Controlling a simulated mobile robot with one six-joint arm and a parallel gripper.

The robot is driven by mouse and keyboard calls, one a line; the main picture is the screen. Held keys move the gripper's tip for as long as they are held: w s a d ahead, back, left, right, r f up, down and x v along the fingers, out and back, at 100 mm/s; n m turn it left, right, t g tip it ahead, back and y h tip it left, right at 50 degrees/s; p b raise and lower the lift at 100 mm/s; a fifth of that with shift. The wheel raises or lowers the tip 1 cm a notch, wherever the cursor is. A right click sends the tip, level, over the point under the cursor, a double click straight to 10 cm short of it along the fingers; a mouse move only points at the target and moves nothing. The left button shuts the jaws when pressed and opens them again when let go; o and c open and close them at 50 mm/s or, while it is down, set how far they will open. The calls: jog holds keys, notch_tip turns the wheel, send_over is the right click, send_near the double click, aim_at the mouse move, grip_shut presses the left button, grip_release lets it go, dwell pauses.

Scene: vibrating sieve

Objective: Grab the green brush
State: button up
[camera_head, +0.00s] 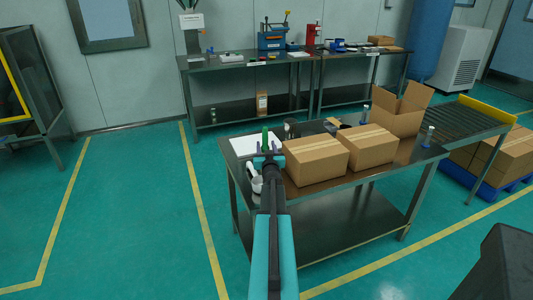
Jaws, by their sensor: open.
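A slim upright green item (265,137), which looks like the green brush, shows at the left end of the near table (330,184). My gripper (268,153) is open, reaching out over the left end of that table. The green item appears just beyond and between the fingers in this view. I cannot tell whether the fingers touch it. My gripper and arm hide its lower part.
Two closed cardboard boxes (316,160) sit close to the right of my gripper. An open carton (402,112) stands farther right, near a roller conveyor (462,117). White paper (243,145) and a small white container (257,184) lie near my gripper. The floor (120,220) at left is clear.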

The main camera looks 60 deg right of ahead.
jog(key=shift+x, duration=1.3)
jog(key=shift+a, duration=0.1)
grip_shut()
